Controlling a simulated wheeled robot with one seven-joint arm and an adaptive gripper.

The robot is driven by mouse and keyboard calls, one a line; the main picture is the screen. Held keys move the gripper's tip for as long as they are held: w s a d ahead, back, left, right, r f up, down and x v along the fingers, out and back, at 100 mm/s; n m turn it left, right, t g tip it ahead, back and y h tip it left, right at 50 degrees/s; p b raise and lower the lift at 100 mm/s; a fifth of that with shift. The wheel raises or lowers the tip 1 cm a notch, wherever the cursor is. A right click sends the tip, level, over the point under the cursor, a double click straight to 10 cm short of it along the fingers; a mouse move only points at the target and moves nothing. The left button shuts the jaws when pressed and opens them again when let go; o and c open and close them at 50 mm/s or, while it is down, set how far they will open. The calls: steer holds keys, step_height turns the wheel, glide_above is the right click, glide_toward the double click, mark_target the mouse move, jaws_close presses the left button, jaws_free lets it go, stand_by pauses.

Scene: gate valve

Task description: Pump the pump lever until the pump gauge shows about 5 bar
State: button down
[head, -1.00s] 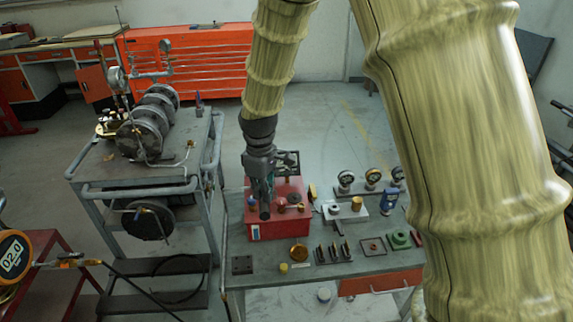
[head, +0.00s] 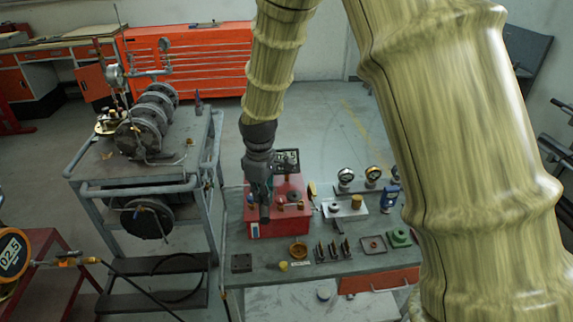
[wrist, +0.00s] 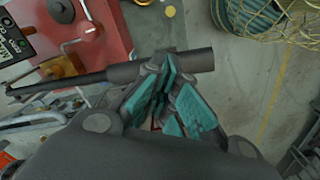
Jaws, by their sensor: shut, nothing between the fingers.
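The red pump box (head: 282,218) stands on the workbench in the head view. The pump lever (wrist: 120,75) is a dark bar with a thick grip, crossing the wrist view from the left to the middle. My gripper (wrist: 168,92) is shut and empty, its teal-padded fingertips against or just over the thick grip; I cannot tell if they touch. In the head view my gripper (head: 260,190) is over the box's left part, hiding much of the lever. The pump gauge (head: 12,252), a round yellow-rimmed digital dial at the left edge, appears to read 02.5.
A grey cart (head: 140,187) with a flanged valve assembly (head: 145,130) stands left of the workbench (head: 315,268). Small parts and several dial gauges (head: 372,176) lie to the right of the pump. A black hose (head: 140,291) runs from the gauge stand.

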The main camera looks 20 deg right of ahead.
step_height(320, 180, down, 11)
steer(key=b, duration=0.3)
steer(key=shift+r+b, duration=0.2)
steer(key=shift+b, duration=0.2)
steer(key=shift+r, duration=0.1)
step_height(320, 180, up, 13)
steer(key=p, duration=1)
steer(key=shift+f, duration=0.2)
steer(key=shift+f+b, duration=0.7)
steer(key=shift+f, duration=0.75)
steer(key=shift+r, duration=0.15)
